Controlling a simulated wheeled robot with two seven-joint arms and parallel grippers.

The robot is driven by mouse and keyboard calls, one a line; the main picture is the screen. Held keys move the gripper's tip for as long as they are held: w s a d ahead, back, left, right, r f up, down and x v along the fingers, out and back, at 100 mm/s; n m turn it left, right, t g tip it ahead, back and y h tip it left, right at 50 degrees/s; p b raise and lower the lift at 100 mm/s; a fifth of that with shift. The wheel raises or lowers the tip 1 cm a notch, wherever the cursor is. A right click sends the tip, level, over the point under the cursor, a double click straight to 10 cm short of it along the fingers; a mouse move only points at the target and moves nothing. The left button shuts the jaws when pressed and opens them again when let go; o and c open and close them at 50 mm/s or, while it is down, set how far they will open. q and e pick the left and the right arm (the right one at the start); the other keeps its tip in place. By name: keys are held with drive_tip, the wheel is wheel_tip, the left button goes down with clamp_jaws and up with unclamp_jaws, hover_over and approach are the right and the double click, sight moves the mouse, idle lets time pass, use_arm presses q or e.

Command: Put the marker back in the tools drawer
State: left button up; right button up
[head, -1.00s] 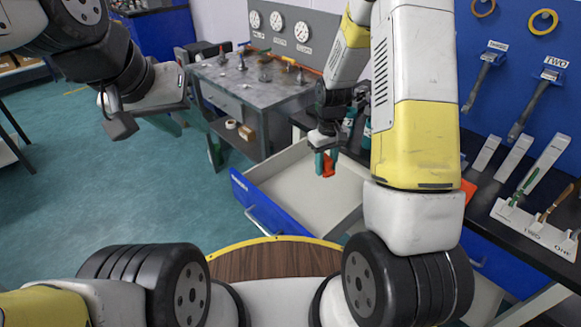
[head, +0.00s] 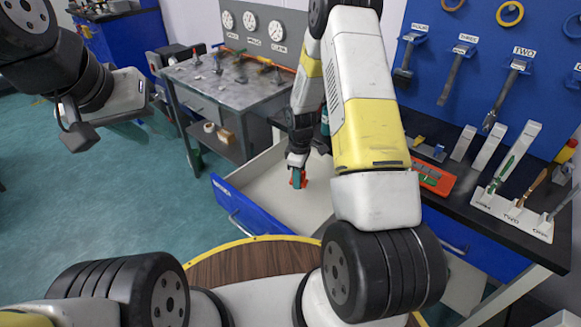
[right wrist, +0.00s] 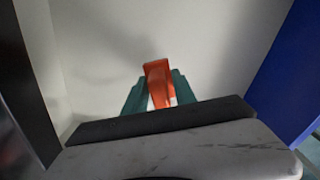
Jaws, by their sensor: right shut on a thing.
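The marker (head: 303,182) is orange and sits between the teal fingertips of my right gripper (head: 298,177), which is shut on it. In the right wrist view the orange marker (right wrist: 157,82) shows between the teal fingers (right wrist: 157,92), with the pale drawer floor beyond it. The open tools drawer (head: 255,207) has a blue front and a pale, bare interior. My right gripper is inside the drawer's outline, low over its floor; whether the marker touches the floor I cannot tell. My left gripper (head: 84,133) is raised at the far left, its fingers unclear.
A grey metal table (head: 235,87) with small parts stands behind the drawer. A black bench (head: 455,190) at the right holds an orange tray (head: 432,178) and a white tool rack (head: 512,215). A blue tool board (head: 470,80) hangs behind. A round wooden top (head: 240,262) lies in front.

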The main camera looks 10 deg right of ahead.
sight(299, 193)
drive_tip(key=shift+f, duration=1.95)
drive_tip(key=shift+f, duration=0.1)
drive_tip(key=o, duration=1)
drive_tip(key=shift+o, duration=0.2)
